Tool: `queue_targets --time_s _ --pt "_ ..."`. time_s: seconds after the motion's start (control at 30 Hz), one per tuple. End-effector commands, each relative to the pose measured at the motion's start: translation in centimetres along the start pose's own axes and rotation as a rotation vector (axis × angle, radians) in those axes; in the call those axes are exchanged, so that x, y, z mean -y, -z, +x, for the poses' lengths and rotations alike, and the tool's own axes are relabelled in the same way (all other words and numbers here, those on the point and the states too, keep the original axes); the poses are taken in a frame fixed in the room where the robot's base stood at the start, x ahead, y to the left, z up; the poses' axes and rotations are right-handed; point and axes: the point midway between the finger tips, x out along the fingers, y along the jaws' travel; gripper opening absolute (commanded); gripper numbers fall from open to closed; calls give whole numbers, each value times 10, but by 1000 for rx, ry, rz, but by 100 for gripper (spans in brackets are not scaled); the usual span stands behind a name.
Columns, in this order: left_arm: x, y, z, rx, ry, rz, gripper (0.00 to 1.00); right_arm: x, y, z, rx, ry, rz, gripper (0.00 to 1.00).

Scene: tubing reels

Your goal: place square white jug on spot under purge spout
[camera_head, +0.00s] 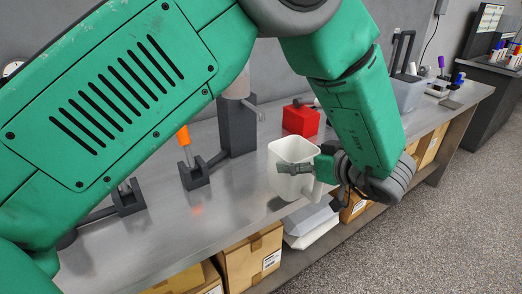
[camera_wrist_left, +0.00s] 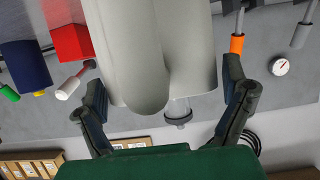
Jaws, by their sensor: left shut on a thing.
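The square white jug (camera_head: 284,184) is upright near the front edge of the steel bench, its open top showing. My left gripper (camera_head: 312,170) is shut on it from the right. In the left wrist view the jug (camera_wrist_left: 190,50) fills the middle between the two fingers (camera_wrist_left: 165,105). A dark shadow lies on the bench under the jug, and it seems held a little above the surface. A dark grey post (camera_head: 236,128) with a small side nozzle, which looks like the purge spout, stands behind and left of the jug. The spot under it is partly hidden by my arm. My right gripper is out of view.
A red block (camera_head: 300,120) stands behind the jug. An orange-handled fixture (camera_head: 194,172) is left on the bench (camera_head: 150,235). A grey bin (camera_head: 407,92) stands at the back right. Cardboard boxes (camera_head: 252,260) sit on the shelf below. Bare bench lies left of the jug.

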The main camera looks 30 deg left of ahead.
Motion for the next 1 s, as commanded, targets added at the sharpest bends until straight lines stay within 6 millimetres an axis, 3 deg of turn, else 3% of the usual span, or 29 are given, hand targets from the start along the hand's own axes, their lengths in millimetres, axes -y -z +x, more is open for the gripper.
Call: queue_targets --time_s 0.2,0.4,0.77,0.9,1.0 --pt "3 25 64 6 4 -1 43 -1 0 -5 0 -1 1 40" --pt "5 43 112 12 2 -4 43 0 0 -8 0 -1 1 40" --pt "2 54 135 4 1 0 43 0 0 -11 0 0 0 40" --pt "1 30 142 3 0 6 43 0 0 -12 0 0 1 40" --pt "1 22 147 3 0 0 43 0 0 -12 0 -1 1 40"
